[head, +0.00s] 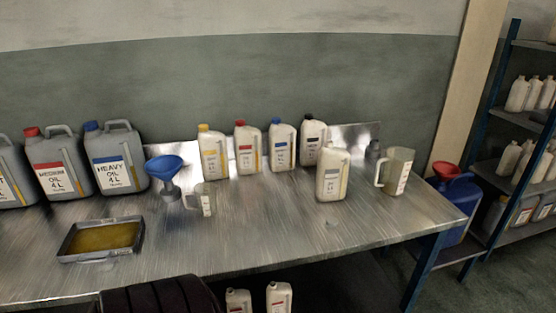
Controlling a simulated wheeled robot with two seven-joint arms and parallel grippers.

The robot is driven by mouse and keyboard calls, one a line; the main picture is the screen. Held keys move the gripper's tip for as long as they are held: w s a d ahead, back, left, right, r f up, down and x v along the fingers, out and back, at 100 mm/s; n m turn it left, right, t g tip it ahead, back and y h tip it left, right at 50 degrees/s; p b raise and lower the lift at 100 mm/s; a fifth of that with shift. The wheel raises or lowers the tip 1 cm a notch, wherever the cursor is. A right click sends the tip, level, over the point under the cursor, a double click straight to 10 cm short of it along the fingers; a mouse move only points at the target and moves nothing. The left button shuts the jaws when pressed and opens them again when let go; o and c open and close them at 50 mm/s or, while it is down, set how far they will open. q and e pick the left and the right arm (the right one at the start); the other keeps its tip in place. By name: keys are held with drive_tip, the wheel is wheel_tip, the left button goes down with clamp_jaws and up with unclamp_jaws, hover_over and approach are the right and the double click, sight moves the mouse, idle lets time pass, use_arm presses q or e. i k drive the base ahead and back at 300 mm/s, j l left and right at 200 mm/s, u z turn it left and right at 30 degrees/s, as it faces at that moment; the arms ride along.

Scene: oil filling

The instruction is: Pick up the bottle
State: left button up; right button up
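Several white bottles stand upright on the metal table. At the back are one with a yellow cap (213,153), one with a red cap (246,149), one with a blue cap (282,146) and one with a black cap (312,140). Another white bottle (332,175) stands in front of the black-capped one, and its cap colour is hard to tell. The frame does not show which bottle the task means. Neither of my grippers is in view.
Grey oil cans (117,160) stand at the left. A blue funnel (165,168), small jug (203,200), larger jug (396,171) and oil tray (101,240) are on the metal table (270,235). The table's front middle is clear. Shelves (520,115) stand at the right.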

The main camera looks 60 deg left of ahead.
sight(332, 162)
drive_tip(key=u, duration=1.65)
drive_tip(key=i+l+u, duration=0.25)
drive_tip(key=l+u, duration=0.5)
drive_tip(key=l, duration=0.15)
drive_tip(key=i, duration=0.05)
